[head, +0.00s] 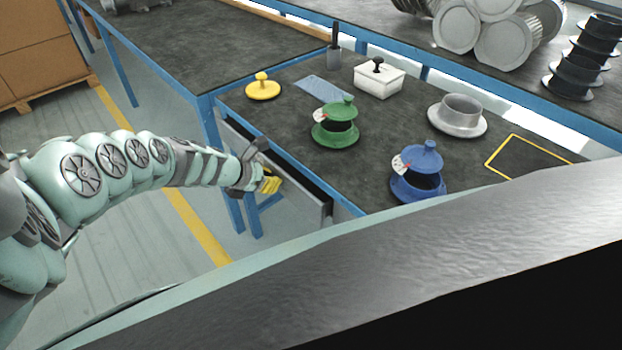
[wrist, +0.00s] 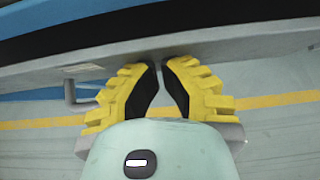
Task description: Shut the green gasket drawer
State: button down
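A drawer (head: 309,203) with a plain grey front stands pulled out from the near side of the bench; a dark gap shows behind its front. No green shows on it. The drawer front (wrist: 262,43) also crosses the upper wrist view, with a grey handle post (wrist: 70,91) at left. My gripper (head: 270,184) has yellow fingers and is just outside the drawer front. In the wrist view, my gripper (wrist: 160,66) has its fingertips close together, with nothing seen between them. The tips are at or very near the front; contact is unclear.
The bench top (head: 300,155) holds a yellow lidded piece (head: 263,88), a green spool-like piece (head: 336,132), a blue one (head: 422,180), a white box (head: 379,81) and a grey flanged ring (head: 458,115). A blue bench leg (head: 251,215) stands below the drawer. Floor left is open.

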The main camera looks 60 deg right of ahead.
jog(key=shift+s+d+b, duration=0.25)
jog(key=shift+d+b, duration=0.2)
jog(key=shift+d, duration=0.4)
jog(key=shift+s+d+b, duration=0.25)
jog(key=shift+d+b, duration=0.15)
jog(key=shift+d, duration=0.45)
jog(key=shift+w+a+r, duration=0.1)
jog(key=w+a+r+p, duration=0.1)
jog(key=a+p, duration=0.3)
jog(key=a, duration=0.2)
jog(key=p, duration=0.3)
send_near(276, 171)
jog(key=shift+w+a+f, duration=0.2)
jog(key=shift+a+f, duration=0.2)
jog(key=shift+a, duration=0.25)
jog(key=shift+w+a+f, duration=0.2)
jog(key=shift+a+f, duration=0.2)
jog(key=shift+a, duration=0.25)
